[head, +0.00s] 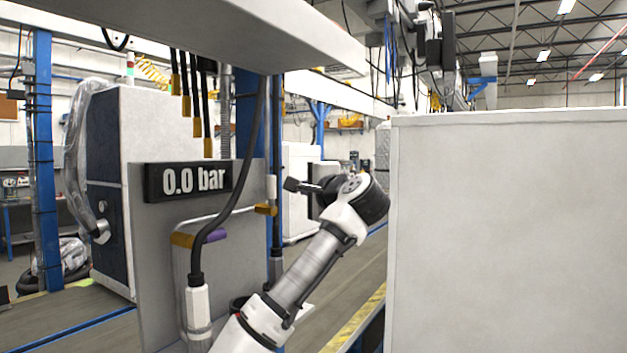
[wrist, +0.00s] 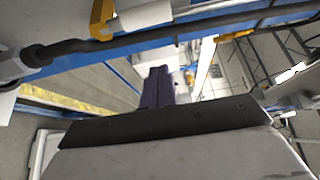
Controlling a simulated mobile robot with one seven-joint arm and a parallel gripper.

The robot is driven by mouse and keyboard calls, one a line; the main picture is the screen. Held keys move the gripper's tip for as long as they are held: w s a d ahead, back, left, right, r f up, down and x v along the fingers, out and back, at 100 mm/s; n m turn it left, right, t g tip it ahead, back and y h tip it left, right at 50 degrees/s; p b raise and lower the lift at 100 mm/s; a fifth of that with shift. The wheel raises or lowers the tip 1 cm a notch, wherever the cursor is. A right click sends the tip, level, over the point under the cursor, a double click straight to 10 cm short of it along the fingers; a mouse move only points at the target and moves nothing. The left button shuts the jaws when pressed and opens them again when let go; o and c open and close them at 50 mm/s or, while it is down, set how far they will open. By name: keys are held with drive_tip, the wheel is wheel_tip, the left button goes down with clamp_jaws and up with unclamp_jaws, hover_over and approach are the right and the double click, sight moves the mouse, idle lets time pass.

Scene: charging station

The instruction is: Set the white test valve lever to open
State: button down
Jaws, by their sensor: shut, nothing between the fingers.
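The white test valve lever (head: 271,188) has a white grip standing upright from a yellow arm (head: 265,209), at the right edge of the grey panel in the head view. In the wrist view its white grip (wrist: 145,13) and yellow arm (wrist: 101,20) show at the top. My gripper (head: 290,185) is shut and empty. Its dark tips point left, just right of the white grip in the head view; whether they touch cannot be told. The dark fingers (wrist: 156,88) also show in the wrist view, below the grip in the picture. The display (head: 194,180) reads 0.0 bar.
A second lever with a purple grip (head: 215,236) and yellow arm lies left on the grey panel (head: 150,265). A black hose (head: 238,200) hangs in front of the panel. A large white cabinet (head: 510,220) fills the right. An overhead beam (head: 200,30) crosses above.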

sight(272, 187)
drive_tip(key=a+p, duration=0.2)
drive_tip(key=a, duration=0.2)
idle(0.4)
